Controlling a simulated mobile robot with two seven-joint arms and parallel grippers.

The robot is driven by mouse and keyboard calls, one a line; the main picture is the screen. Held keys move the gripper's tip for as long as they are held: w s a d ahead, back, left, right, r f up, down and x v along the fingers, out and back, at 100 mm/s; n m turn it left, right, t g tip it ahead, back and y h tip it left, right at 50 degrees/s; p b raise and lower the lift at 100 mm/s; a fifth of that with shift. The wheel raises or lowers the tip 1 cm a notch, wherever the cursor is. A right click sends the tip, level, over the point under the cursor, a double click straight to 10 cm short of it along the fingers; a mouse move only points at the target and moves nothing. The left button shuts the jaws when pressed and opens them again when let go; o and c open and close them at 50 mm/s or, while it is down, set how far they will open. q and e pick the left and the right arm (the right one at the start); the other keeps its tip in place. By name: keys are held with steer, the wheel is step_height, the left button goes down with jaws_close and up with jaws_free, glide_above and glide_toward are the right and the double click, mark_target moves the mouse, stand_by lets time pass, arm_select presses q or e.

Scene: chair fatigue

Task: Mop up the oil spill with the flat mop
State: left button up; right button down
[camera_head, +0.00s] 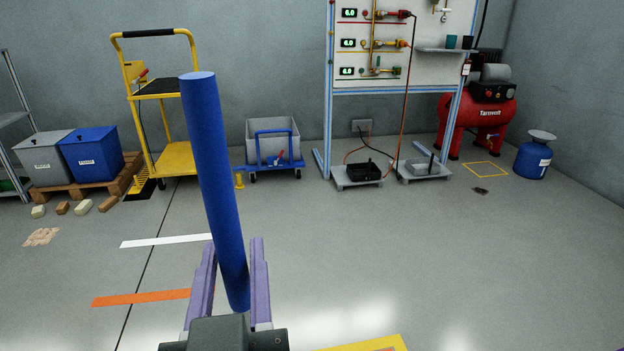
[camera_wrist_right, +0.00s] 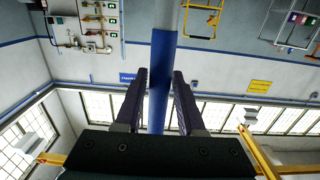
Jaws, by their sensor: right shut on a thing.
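My right gripper (camera_head: 232,243) is shut on a thick blue pole (camera_head: 212,160), which looks like the flat mop's handle. The pole stands nearly upright, its top tilted left. In the right wrist view the blue pole (camera_wrist_right: 161,85) passes between the purple fingers of the gripper (camera_wrist_right: 160,72), with a paler length beyond. The mop's flat head is not visible in either view. No clear oil spill shows; a small dark patch (camera_head: 480,190) lies on the floor near a yellow outlined square, too small to identify. My left gripper is not in view.
A yellow trolley (camera_head: 178,158), a grey bin cart (camera_head: 273,142) and a pallet with grey and blue bins (camera_head: 92,152) stand along the wall. A test panel (camera_head: 405,50), red compressor (camera_head: 478,110) and blue canister (camera_head: 533,158) are right. The middle floor is clear.

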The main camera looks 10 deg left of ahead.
steer(key=w+d+p, duration=0.1)
steer(key=w+d, duration=0.2)
steer(key=d, duration=0.7)
steer(key=w+d+p, duration=0.2)
steer(key=w+d, duration=0.1)
steer(key=d, duration=0.7)
steer(key=shift+f+p, duration=0.15)
steer(key=shift+p, duration=0.15)
stand_by(0.9)
steer(key=w+d+b, duration=0.4)
steer(key=d+b, duration=0.1)
steer(key=d, duration=0.9)
steer(key=shift+f, duration=0.3)
stand_by(0.4)
steer(key=shift+a, duration=0.1)
